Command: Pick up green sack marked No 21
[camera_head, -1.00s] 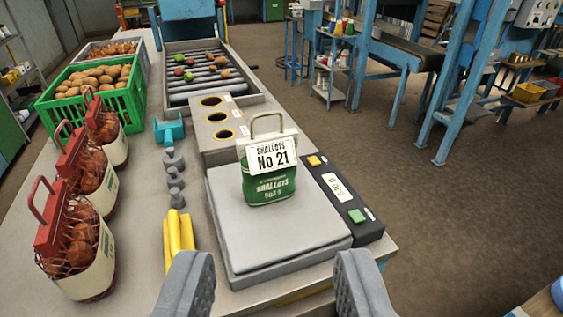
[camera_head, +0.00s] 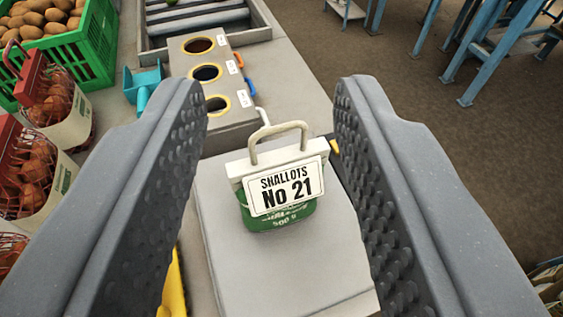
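The green sack marked No 21 (camera_head: 279,214) stands upright on the grey scale platform (camera_head: 290,270). It has a white "SHALLOTS No 21" label and a pale loop handle on top. My gripper (camera_head: 270,95) is open, with one grey textured finger on each side of the picture. The sack shows between and beyond the fingers, with clear space on both sides, and nothing is held.
Several red-handled net sacks (camera_head: 60,110) stand at the left, by a green crate of potatoes (camera_head: 70,45). A box with three round holes (camera_head: 207,73) is behind the scale. A blue scoop (camera_head: 143,85) and a yellow object (camera_head: 174,285) lie left of the scale.

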